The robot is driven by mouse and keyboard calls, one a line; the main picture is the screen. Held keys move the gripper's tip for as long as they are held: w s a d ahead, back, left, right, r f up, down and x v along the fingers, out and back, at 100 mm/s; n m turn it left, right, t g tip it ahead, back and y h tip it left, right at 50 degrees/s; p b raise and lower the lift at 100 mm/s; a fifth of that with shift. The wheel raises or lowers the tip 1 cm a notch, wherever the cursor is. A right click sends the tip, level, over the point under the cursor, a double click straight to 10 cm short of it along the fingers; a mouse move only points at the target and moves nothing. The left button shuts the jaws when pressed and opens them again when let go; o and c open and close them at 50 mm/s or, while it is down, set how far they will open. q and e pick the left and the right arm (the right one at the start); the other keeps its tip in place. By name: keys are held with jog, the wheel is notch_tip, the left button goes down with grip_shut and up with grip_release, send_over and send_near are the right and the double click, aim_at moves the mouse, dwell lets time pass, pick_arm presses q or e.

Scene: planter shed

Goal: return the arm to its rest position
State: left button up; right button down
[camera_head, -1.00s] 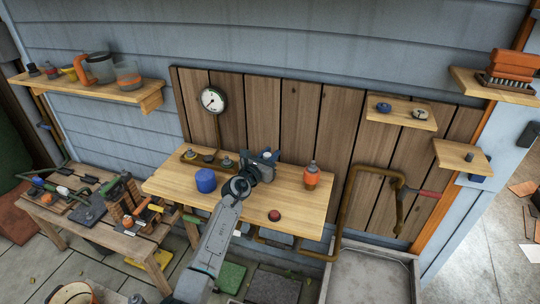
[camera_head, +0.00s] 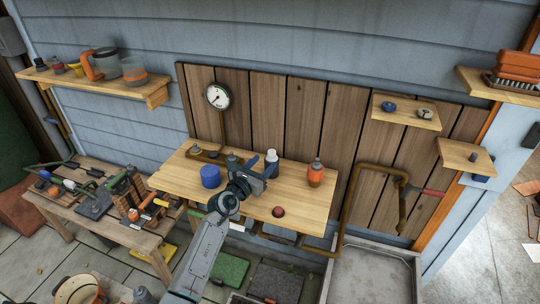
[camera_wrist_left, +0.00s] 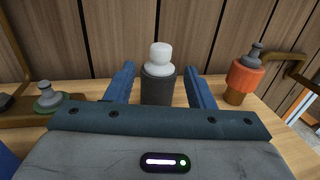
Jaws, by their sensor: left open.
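My left arm reaches up from the bottom of the head view. Its gripper (camera_head: 258,174) is open over the wooden wall table (camera_head: 312,205). A dark bottle with a white cap (camera_head: 271,160) stands upright on the table just behind the gripper. In the left wrist view the bottle (camera_wrist_left: 158,86) shows between and beyond the two blue fingers, and nothing appears gripped. My right gripper is not in view.
On the table are a blue cylinder (camera_head: 210,176), an orange bottle (camera_head: 316,173) and a dark red ball (camera_head: 278,211). A bent pipe with a red handle (camera_head: 432,192) is at the right. A cluttered bench (camera_head: 105,225) stands at the left.

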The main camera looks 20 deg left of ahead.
pick_arm(q)
jog(key=shift+v, duration=1.5)
jog(key=shift+s, duration=0.1)
jog(key=s+a+r+n+t+y, duration=0.1)
jog(key=s+a+r+n+y, duration=0.1)
jog(key=s+a+n+y, duration=0.65)
jog(key=s+a+r+n+y, duration=0.2)
jog(key=s+n+y, duration=0.25)
jog(key=n, duration=0.95)
jog(key=s+a+f+n+g, duration=0.2)
jog(key=s+f+n+g, duration=0.5)
jog(key=s+n, duration=0.35)
jog(key=s+d+f+n+g+h, duration=0.2)
jog(key=s+d+g+h, duration=0.1)
jog(key=s, duration=0.3)
jog(key=s+d+f+n+g+h, duration=0.1)
jog(key=s+d+f+g+h, duration=0.1)
jog(key=s+d+f, duration=0.3)
jog(key=s+d+n+g+h, duration=0.2)
jog(key=s+g+h, duration=0.1)
jog(key=s, duration=0.5)
notch_tip(320, 180, down, 29)
jog(key=a+g, duration=0.1)
jog(key=a, duration=0.1)
jog(key=s+a+f+g, duration=0.1)
jog(key=s+a+f, duration=0.1)
jog(key=s+f, duration=1.5)
notch_tip(320, 180, down, 4)
jog(key=shift+r, duration=0.25)
